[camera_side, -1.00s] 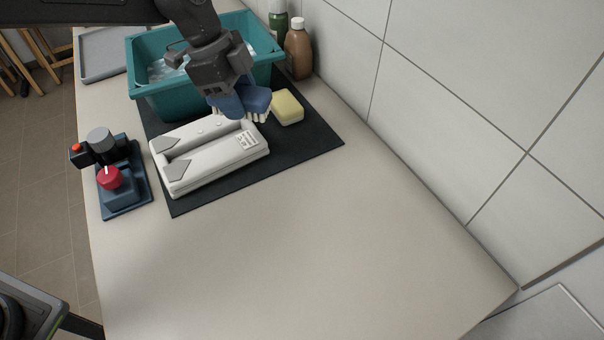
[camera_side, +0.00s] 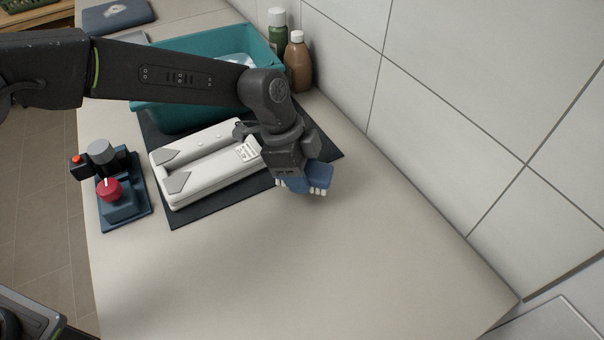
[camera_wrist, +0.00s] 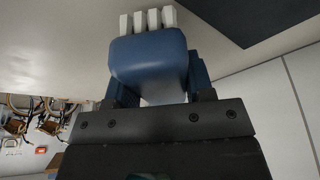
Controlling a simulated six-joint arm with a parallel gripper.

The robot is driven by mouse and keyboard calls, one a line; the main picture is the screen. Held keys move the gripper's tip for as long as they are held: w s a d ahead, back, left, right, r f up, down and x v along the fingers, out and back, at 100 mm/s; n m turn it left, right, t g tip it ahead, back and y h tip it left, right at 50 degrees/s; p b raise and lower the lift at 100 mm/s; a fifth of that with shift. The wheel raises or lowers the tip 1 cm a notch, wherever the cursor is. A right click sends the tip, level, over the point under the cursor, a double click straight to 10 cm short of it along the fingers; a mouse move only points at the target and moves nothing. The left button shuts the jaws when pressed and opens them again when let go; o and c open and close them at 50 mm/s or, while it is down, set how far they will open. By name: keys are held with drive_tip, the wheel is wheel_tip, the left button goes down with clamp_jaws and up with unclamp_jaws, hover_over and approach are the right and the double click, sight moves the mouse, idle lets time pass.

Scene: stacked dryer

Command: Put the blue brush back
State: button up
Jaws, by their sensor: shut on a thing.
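The blue brush (camera_side: 318,177) has a blue body and white bristle tufts. My gripper (camera_side: 296,178) is shut on it and holds it just off the front right edge of the black mat (camera_side: 185,215), near the wall side of the counter. The bristles face down and toward the front. In the wrist view the brush (camera_wrist: 150,62) fills the space between the fingers of my gripper (camera_wrist: 152,95), with its white tufts at the top. I cannot tell how high above the counter it is.
A white-grey device (camera_side: 205,175) lies on the mat beside a teal basin (camera_side: 180,115). A green bottle (camera_side: 278,35) and a brown bottle (camera_side: 298,65) stand by the tiled wall. A blue fixture with a red knob (camera_side: 120,195) stands left. The front counter (camera_side: 270,280) is clear.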

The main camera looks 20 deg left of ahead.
drive_tip(key=shift+f, duration=0.8)
drive_tip(key=shift+f, duration=0.45)
drive_tip(key=o, duration=0.9)
drive_tip(key=shift+c, duration=0.2)
drive_tip(key=shift+r, duration=0.1)
drive_tip(key=v, duration=1.2)
drive_tip(key=shift+r, duration=0.4)
